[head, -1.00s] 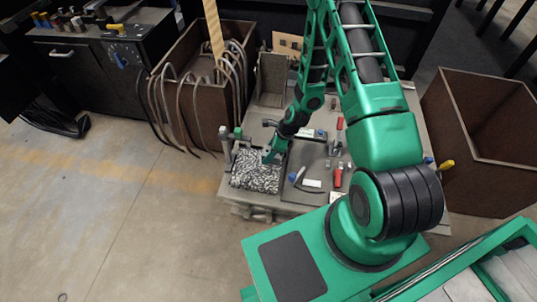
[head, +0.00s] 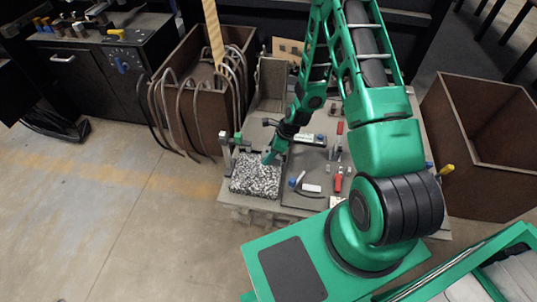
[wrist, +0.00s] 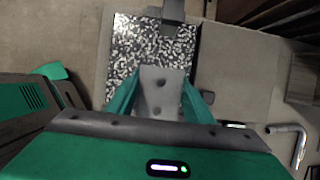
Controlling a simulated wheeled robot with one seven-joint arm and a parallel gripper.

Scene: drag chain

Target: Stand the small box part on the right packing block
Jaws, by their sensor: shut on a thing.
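My gripper (head: 268,157) points down at the far edge of a speckled black-and-white block (head: 255,177) on the workbench's near left corner. In the wrist view, the green fingers (wrist: 160,98) are shut on a grey piece with dark holes (wrist: 161,88). It looks like the small box part, but its full shape is hidden by my gripper. The speckled block (wrist: 135,50) shows behind it, and I cannot tell whether the held piece touches it. A grey bar (wrist: 173,10) overlaps the block's far edge. I cannot tell which packing block is the right one.
The workbench (head: 285,212) carries a dark mat (head: 310,175) with red-handled tools and small parts right of the block. A brown bin with looped hoses (head: 205,110) stands behind left. An empty brown bin (head: 480,150) stands at right. The floor at left is clear.

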